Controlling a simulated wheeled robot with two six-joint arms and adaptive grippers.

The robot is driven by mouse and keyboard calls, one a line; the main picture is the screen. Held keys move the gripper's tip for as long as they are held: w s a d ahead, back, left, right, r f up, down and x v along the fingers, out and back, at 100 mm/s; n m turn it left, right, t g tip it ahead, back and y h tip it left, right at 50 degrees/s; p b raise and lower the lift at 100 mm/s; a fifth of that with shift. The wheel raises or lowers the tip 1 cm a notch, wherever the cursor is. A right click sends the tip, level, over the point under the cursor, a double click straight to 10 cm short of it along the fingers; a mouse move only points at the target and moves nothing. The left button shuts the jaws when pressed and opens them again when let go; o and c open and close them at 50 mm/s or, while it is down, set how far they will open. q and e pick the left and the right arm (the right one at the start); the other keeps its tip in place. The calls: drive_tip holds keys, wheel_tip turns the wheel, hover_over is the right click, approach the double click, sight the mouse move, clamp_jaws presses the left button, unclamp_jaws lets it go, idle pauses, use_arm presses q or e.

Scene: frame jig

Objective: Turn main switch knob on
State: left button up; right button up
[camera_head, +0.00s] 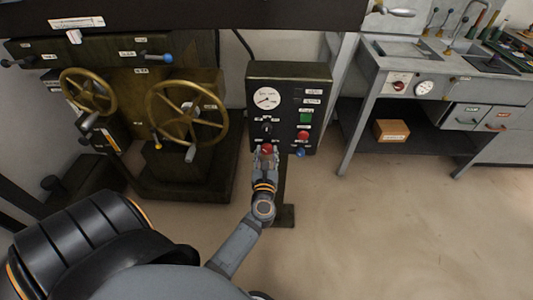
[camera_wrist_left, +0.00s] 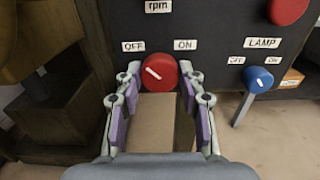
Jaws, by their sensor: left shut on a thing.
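The red main switch knob (camera_wrist_left: 160,72) is low on the dark control panel (camera_head: 318,75), between an OFF label (camera_wrist_left: 133,46) and an ON label (camera_wrist_left: 185,44). Its white mark slants up and left, toward OFF. My left gripper (camera_wrist_left: 160,80) has one finger on each side of the knob and is shut on it. In the head view the knob (camera_head: 267,148) shows just beyond the fingertips. My right gripper is in neither view.
A blue LAMP knob (camera_wrist_left: 258,78) sits right of the red knob, with a red button (camera_wrist_left: 287,8) above it. A green button (camera_head: 305,117) and a gauge (camera_head: 267,98) are higher. A machine with brass handwheels (camera_head: 190,112) stands left; a workbench (camera_head: 440,75) stands right.

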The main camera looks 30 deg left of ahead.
use_arm(q)
drive_tip(key=shift+r+m, duration=0.1)
drive_tip(key=shift+m, duration=0.2)
drive_tip(key=shift+r+m+p, duration=0.1)
drive_tip(key=shift+m+p, duration=0.8)
drive_tip(key=shift+p, duration=0.05)
drive_tip(key=m+p, duration=0.5)
drive_tip(key=m, duration=0.3)
drive_tip(key=shift+m+p, duration=0.6)
drive_tip(key=m+p, duration=0.2)
drive_tip(key=m, duration=0.2)
drive_tip(key=shift+m+p, duration=0.8)
drive_tip(key=shift+m, duration=0.3)
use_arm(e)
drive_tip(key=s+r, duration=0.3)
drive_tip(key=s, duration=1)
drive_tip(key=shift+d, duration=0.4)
use_arm(q)
drive_tip(key=shift+f, duration=0.25)
drive_tip(key=o, duration=1.2)
drive_tip(key=shift+c, duration=0.2)
